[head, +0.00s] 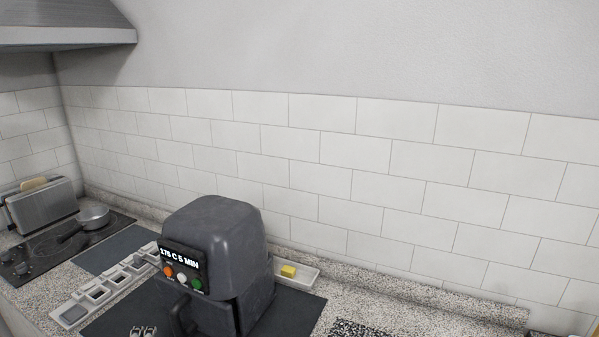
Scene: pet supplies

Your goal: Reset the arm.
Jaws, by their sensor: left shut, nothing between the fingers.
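Only the fingertips of my left gripper (143,331) show, at the bottom edge in the head view. They are shut and empty, in front of and to the left of the dark grey air fryer (217,232). The rest of the left arm is hidden below the frame. My right gripper is not in view.
The air fryer's display reads 175 C 5 MIN, and its handle (180,315) faces me. A white tray (309,278) with a yellow block (288,271) is behind it. Speckled counter (440,318) extends right.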

